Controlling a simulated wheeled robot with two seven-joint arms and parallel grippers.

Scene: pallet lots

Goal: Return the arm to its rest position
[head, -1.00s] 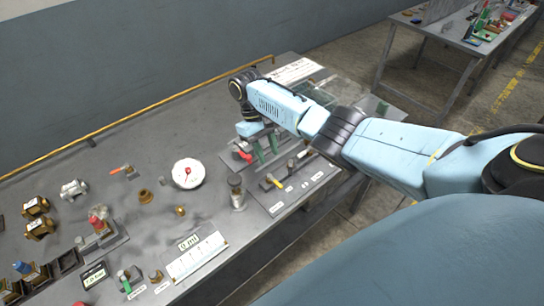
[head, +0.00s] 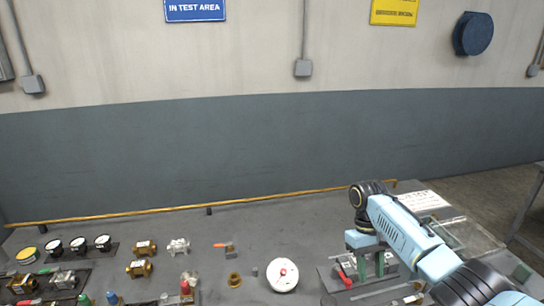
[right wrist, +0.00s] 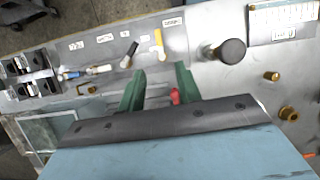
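My right arm (head: 400,232) comes in from the lower right in the head view and reaches over the right part of the grey bench. Its gripper (head: 372,264) points down, low over a board of small fittings. In the right wrist view, the two green fingers of the right gripper (right wrist: 161,68) stand apart with a clear gap. A red handle (right wrist: 175,96) shows between them, close to the right finger; I see no grip on it. My left arm and gripper are not in view.
A white round gauge (head: 283,275) and a brass fitting (head: 234,280) lie left of the right gripper. Several gauges and valves fill the bench's left side. A yellow rail (head: 270,197) runs along the back edge before the wall. A clear tray (head: 468,236) sits at right.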

